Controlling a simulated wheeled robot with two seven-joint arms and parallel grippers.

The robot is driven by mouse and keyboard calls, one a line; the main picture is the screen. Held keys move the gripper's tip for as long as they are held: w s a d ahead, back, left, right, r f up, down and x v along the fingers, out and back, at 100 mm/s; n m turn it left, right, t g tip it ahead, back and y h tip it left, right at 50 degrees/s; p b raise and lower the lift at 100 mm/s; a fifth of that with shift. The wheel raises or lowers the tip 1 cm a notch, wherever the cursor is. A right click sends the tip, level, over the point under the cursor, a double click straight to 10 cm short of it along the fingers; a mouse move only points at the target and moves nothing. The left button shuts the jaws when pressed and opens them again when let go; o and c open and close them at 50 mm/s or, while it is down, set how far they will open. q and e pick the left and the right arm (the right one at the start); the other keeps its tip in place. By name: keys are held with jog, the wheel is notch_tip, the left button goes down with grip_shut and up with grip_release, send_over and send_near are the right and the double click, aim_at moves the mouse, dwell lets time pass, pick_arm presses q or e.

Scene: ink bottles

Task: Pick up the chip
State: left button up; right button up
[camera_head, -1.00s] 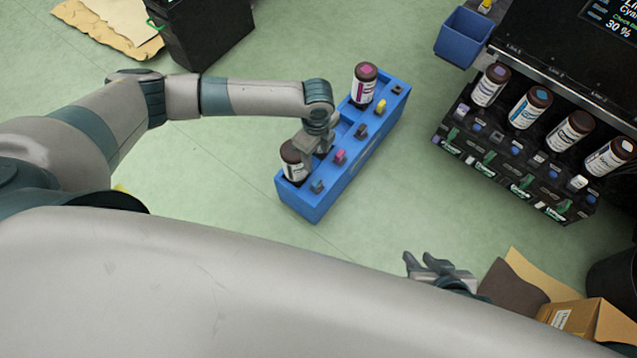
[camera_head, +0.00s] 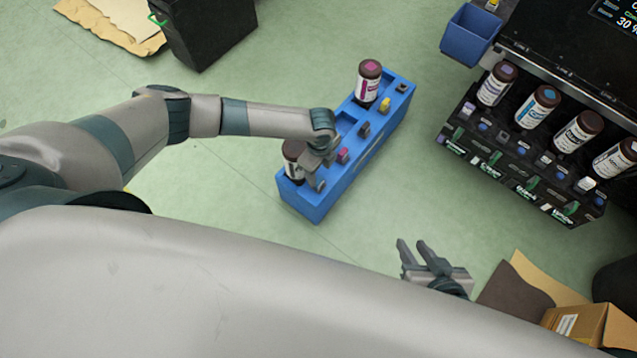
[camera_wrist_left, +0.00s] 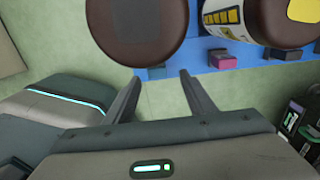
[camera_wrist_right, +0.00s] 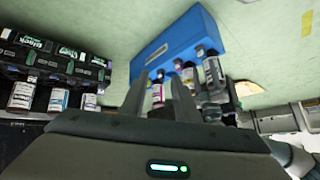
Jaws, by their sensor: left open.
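A blue rack (camera_head: 318,208) stands on the floor with a row of small chips. I see a pink chip (camera_head: 343,155), a dark chip (camera_head: 364,130), a yellow chip (camera_head: 385,104) and a black chip (camera_head: 402,87). The pink chip also shows in the left wrist view (camera_wrist_left: 225,62). My right gripper (camera_head: 413,246) is open and empty, away from the rack.
One brown bottle (camera_head: 293,158) stands beside my left gripper, another (camera_head: 368,85) at the rack's far end. A black ink station (camera_head: 530,140) with several bottles is on the right. A blue bin (camera_head: 470,35) and cardboard box (camera_head: 578,322) are nearby. Floor between is clear.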

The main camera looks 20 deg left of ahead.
aim_at(319, 181)
pick_arm(q)
jog(key=shift+f, duration=0.4)
pick_arm(e)
jog(key=shift+a, duration=0.1)
pick_arm(q)
jog(key=shift+f, duration=0.1)
jog(key=shift+s+f, duration=0.1)
jog(key=shift+f, duration=0.15)
jog(key=f, duration=0.1)
jog(key=f+b, duration=0.1)
jog(key=f, duration=0.1)
jog(key=shift+s+d+f, duration=0.1)
jog(key=shift+s+f, duration=0.15)
jog(key=shift+f, duration=0.5)
pick_arm(e)
jog(key=shift+w+a+r+t+y, duration=0.3)
jog(key=shift+w+a+r+t, duration=0.2)
jog(key=shift+w+r+t, duration=0.35)
jog(key=shift+w+a+r+t+y, duration=0.3)
jog(key=shift+w+a+r+t, duration=0.15)
jog(key=shift+w+r+t, duration=0.3)
jog(key=shift+w, duration=0.15)
pick_arm(q)
jog(key=c, duration=1.1)
